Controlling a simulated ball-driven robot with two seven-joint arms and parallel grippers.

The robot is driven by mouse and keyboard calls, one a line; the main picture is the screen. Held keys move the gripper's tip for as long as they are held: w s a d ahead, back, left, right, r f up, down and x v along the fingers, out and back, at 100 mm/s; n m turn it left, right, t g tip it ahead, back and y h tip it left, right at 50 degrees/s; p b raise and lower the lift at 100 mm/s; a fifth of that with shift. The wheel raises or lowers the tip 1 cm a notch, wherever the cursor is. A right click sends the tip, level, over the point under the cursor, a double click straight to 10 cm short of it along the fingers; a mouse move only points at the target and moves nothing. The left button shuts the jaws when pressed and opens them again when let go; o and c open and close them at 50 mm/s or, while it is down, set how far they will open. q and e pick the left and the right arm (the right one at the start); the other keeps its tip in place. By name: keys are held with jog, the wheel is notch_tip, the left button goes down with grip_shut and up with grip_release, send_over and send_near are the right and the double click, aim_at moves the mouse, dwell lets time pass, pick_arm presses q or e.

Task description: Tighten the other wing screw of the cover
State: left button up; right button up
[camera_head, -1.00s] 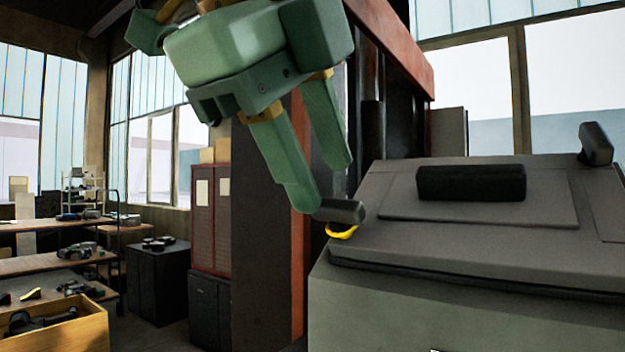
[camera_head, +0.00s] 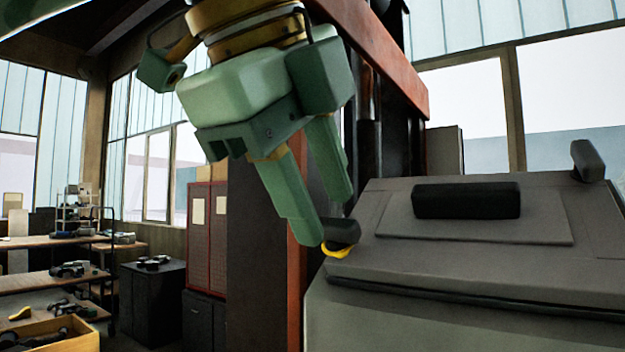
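The grey cover (camera_head: 450,262) is a sloped lid with a black handle block (camera_head: 466,200) on top. One dark wing screw (camera_head: 343,231) is at its left edge, with a yellow ring (camera_head: 338,251) below it. The other dark wing screw (camera_head: 588,160) stands up at the back right of the cover. My green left gripper (camera_head: 326,218) reaches down from above at the left wing screw. Its fingers are apart; the nearer fingertip overlaps the screw's left end. Contact is unclear, and part of the screw is hidden. My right gripper is out of view.
A red-orange post and beam (camera_head: 385,50) stand close behind my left arm. At the left are workbenches (camera_head: 50,280) with parts, a wooden crate (camera_head: 70,335), a black cabinet (camera_head: 152,300) and a red cabinet (camera_head: 205,240).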

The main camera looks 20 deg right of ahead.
pick_arm(q)
jog(key=shift+b+x, duration=0.5)
jog(key=shift+x, duration=0.85)
grip_shut()
jog(key=m+p, duration=0.1)
jog(key=m, duration=0.1)
jog(key=m+p, duration=0.1)
jog(key=shift+r+m+p, duration=0.25)
jog(key=shift+m+p, duration=0.1)
jog(key=shift+m, duration=0.05)
jog(key=shift+f+m, duration=0.15)
jog(key=shift+m, duration=0.25)
jog(key=shift+f, duration=0.15)
